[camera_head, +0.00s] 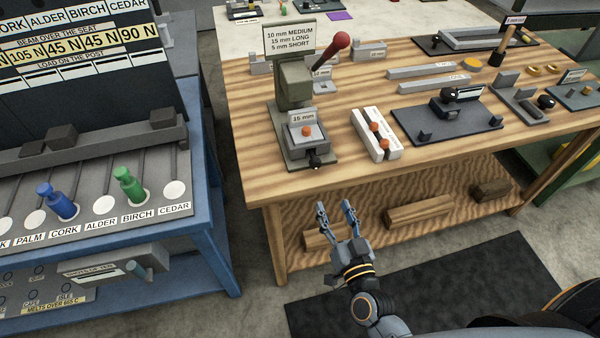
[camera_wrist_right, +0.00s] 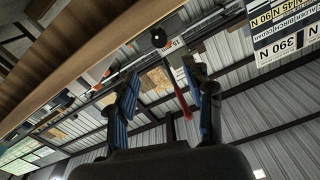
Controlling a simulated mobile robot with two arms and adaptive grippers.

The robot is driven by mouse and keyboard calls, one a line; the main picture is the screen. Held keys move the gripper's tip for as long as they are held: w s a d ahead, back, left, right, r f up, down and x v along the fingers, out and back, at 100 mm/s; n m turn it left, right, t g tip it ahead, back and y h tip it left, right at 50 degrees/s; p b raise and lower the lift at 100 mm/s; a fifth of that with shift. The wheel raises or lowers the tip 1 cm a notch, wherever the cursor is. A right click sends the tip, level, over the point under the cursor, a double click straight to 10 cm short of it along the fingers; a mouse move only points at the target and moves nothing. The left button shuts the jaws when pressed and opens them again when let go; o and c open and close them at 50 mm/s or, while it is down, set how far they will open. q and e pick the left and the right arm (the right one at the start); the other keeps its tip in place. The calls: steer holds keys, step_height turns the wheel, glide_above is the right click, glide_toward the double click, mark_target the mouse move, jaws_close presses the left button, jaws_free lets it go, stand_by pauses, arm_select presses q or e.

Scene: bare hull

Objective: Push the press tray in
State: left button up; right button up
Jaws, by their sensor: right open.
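The press (camera_head: 295,90) stands near the front left corner of the wooden bench, with a red-knobbed lever (camera_head: 335,48) and a sign listing lengths on top. Its press tray (camera_head: 306,137) sits at the front of the press base, labelled 15 mm, with an orange piece on it and a dark knob (camera_head: 315,157) at its front. My right gripper (camera_head: 336,206) is open and empty, in front of the bench edge and below the tray, not touching it. In the right wrist view its blue-padded fingers (camera_wrist_right: 163,90) are spread apart. My left gripper is not in view.
A white block with orange pieces (camera_head: 375,133) lies right of the press. A dark fixture plate (camera_head: 440,119) is farther right. A blue bench (camera_head: 205,215) stands at left with green and blue bottle-shaped pieces. Wood offcuts (camera_head: 420,211) lie on the lower shelf.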

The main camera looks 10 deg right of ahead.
mark_target(317, 165)
steer(key=w+p, duration=0.1)
steer(key=w, duration=1.2)
steer(key=shift+w+a+p, duration=0.15)
steer(key=shift+w+p, duration=0.2)
jaws_close()
